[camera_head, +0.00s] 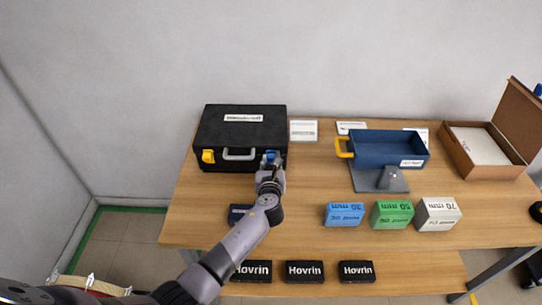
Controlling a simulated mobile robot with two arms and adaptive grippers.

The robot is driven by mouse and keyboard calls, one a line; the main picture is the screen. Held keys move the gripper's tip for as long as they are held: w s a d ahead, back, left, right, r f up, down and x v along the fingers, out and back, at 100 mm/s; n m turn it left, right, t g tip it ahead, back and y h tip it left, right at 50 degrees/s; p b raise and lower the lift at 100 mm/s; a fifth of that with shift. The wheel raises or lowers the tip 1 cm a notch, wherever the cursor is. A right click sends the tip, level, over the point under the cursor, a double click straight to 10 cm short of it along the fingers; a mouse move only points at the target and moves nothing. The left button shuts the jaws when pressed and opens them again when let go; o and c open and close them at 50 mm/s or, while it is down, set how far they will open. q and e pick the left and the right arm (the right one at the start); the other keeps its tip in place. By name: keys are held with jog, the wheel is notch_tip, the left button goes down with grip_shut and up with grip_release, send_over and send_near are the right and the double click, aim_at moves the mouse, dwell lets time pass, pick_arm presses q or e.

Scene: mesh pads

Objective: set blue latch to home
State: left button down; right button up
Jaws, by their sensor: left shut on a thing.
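A black case (225,125) stands at the back left of the table. Its front has a yellow latch (208,156) at the left, a grey handle (239,154) in the middle and the blue latch (271,155) at the right. My left gripper (270,163) reaches up from below and is shut on the blue latch, hiding part of it. The latch's exact angle is too small to tell. My right gripper does not show.
A blue tray (385,137) with a yellow handle sits on a grey stand (365,178). Blue (344,214), green (391,215) and white (437,214) boxes stand before it. Black Hovrin boxes (304,271) line the lower shelf. An open cardboard box (457,158) is at the right.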

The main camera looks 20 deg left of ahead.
pick_arm(q)
jog(key=c, duration=1.4)
grip_release()
jog(key=shift+o, duration=0.2)
jog(key=v, duration=1.2)
